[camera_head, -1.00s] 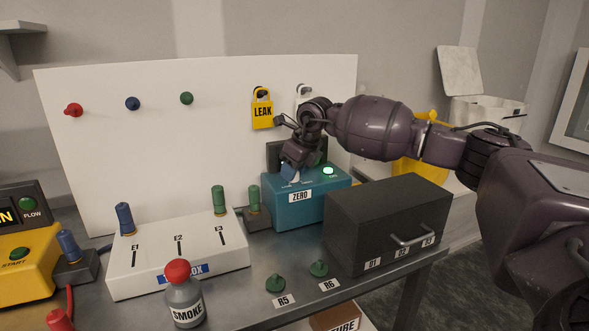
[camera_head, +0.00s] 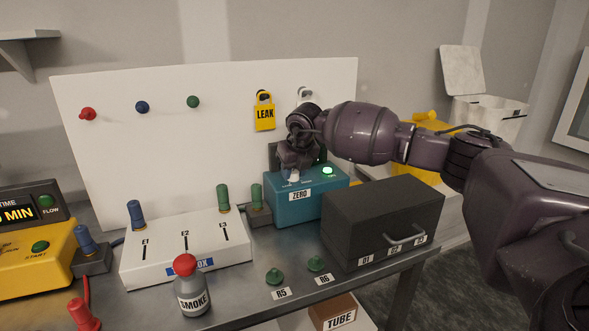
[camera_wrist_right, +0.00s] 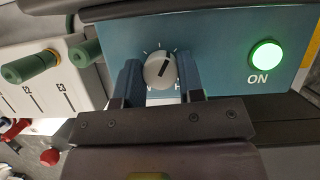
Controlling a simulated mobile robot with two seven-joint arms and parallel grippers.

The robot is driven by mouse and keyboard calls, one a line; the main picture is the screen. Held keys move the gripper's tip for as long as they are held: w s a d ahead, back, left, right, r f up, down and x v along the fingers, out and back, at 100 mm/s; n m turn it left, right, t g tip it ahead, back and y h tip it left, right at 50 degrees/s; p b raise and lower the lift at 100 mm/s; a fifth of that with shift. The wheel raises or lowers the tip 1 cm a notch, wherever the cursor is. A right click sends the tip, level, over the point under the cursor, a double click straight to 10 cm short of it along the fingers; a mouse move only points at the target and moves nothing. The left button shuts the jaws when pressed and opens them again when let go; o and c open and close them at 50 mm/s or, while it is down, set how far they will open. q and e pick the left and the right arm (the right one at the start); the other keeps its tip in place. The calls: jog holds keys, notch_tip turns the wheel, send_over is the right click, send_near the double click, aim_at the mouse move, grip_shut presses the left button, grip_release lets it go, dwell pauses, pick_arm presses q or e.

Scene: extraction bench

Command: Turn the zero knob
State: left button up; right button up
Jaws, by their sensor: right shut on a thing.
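The zero knob (camera_wrist_right: 160,70) is a round white knob with a dark pointer line, on the top of the teal ZERO box (camera_head: 312,207). In the right wrist view the two fingers of my right gripper (camera_wrist_right: 161,80) stand on either side of the knob, shut on it. The pointer slants in that picture, among white tick marks. In the head view my right gripper (camera_head: 292,172) comes down on the left part of the box top and hides most of the knob. A lit green ON light (camera_head: 328,171) is to its right. My left gripper is not in view.
A dark drawer box (camera_head: 375,240) stands in front of and right of the ZERO box, under my right arm. A white slotted box (camera_head: 150,268) and a SMOKE bottle (camera_head: 192,291) stand to the left. A yellow LEAK padlock (camera_head: 265,115) hangs on the white board (camera_head: 220,140) behind.

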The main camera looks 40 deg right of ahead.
jog(key=shift+r, duration=0.1)
jog(key=o, duration=0.9)
jog(key=shift+p+v, duration=0.65)
jog(key=shift+v, duration=4.7)
